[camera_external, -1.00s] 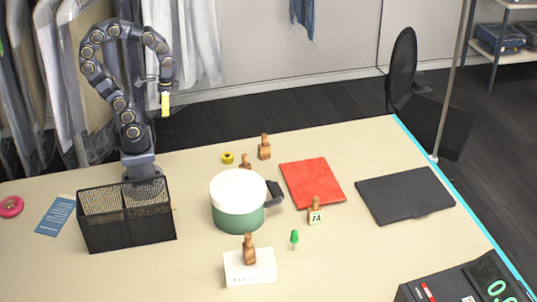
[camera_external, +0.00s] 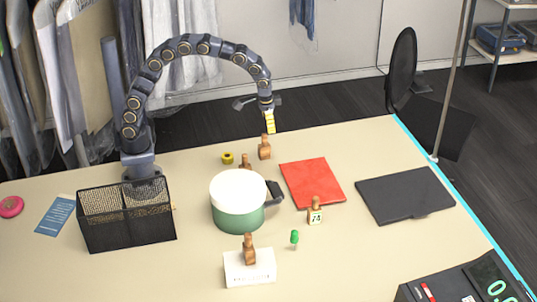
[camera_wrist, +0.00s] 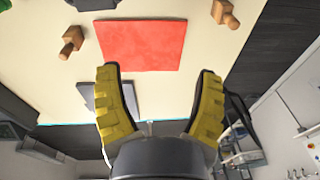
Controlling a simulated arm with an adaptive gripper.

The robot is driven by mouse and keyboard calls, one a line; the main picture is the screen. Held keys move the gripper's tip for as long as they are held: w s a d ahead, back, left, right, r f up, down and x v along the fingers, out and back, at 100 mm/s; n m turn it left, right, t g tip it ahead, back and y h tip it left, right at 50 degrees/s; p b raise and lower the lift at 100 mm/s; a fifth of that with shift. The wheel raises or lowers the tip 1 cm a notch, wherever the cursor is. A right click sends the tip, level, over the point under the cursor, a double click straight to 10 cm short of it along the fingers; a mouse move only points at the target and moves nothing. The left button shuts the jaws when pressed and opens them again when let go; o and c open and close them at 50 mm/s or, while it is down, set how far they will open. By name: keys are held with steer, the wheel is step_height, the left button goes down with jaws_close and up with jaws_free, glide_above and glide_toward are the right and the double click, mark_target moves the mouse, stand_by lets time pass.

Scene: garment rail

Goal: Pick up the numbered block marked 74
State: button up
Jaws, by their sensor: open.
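The block marked 74 (camera_external: 315,212) is a wooden stamp-like piece with a pale numbered face. It stands upright on the table at the front edge of the red folder (camera_external: 310,184). In the wrist view a wooden piece that appears to be this block (camera_wrist: 71,42) lies left of the red folder (camera_wrist: 142,45), its number not visible. My gripper (camera_external: 270,122) has yellow fingers and hangs above the back of the table, behind and left of the block. In the wrist view my gripper (camera_wrist: 159,90) is open, with nothing between its fingers.
Another wooden stamp (camera_external: 264,147) stands just below my gripper. A green pot with a white lid (camera_external: 238,192) is left of the block. A green peg (camera_external: 294,238) and a stamp on a white box (camera_external: 249,266) are in front. A black folder (camera_external: 405,194) lies right.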

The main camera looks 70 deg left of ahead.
steer(key=w+d+f+t, duration=0.1)
steer(key=w+d+f, duration=0.6)
steer(key=d, duration=0.4)
steer(key=m+h, duration=0.1)
glide_above(316, 208)
steer(key=s+a, duration=0.1)
steer(key=a, duration=0.1)
steer(key=shift+t, duration=0.4)
steer(key=f, duration=0.7)
steer(key=shift+s+d+f, duration=0.15)
steer(key=shift+d+f, duration=0.05)
steer(key=shift+f, duration=0.05)
steer(key=shift+x, duration=3.85)
steer(key=shift+s+d, duration=0.1)
steer(key=shift+d, duration=0.1)
jaws_close()
steer(key=shift+f, duration=0.1)
